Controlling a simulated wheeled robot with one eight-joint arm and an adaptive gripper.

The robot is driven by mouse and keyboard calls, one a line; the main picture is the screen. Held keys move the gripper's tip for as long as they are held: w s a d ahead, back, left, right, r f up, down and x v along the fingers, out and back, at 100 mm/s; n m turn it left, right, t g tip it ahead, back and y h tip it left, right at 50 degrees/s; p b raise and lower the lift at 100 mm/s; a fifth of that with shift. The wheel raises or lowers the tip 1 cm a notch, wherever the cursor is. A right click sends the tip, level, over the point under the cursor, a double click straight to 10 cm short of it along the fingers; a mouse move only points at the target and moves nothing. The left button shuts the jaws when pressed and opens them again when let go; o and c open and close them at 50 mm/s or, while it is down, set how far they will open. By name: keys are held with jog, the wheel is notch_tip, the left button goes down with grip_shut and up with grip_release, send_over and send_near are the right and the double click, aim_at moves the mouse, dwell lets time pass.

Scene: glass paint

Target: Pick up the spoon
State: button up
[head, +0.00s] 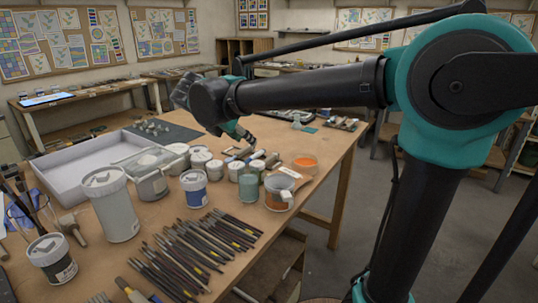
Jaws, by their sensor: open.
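I cannot make out a spoon in the head view. It may be among the small items on the wooden table (325,165) or hidden behind my arm. My gripper (243,138) is small and dark with teal parts. It points down over the far middle of the table, just behind the group of jars. It is open, and I see nothing held in it. Small items lie near and below its tips, too small to tell apart.
Many brushes (195,250) lie in front. A tall white container (112,205) and a white tray (70,185) fill the left. A dark mat (178,132) lies behind.

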send_near(268, 159)
jog(key=shift+w+d+f, duration=0.2)
jog(key=shift+w+f, duration=0.25)
jog(key=shift+w, duration=0.15)
jog(key=shift+w+d+f, duration=0.15)
jog(key=shift+w+f, duration=0.3)
jog(key=shift+w, duration=0.15)
jog(key=shift+x, duration=2.9)
jog(key=shift+s+d+f, duration=0.1)
jog(key=shift+s+d, duration=0.05)
jog(key=shift+s, duration=0.1)
grip_shut()
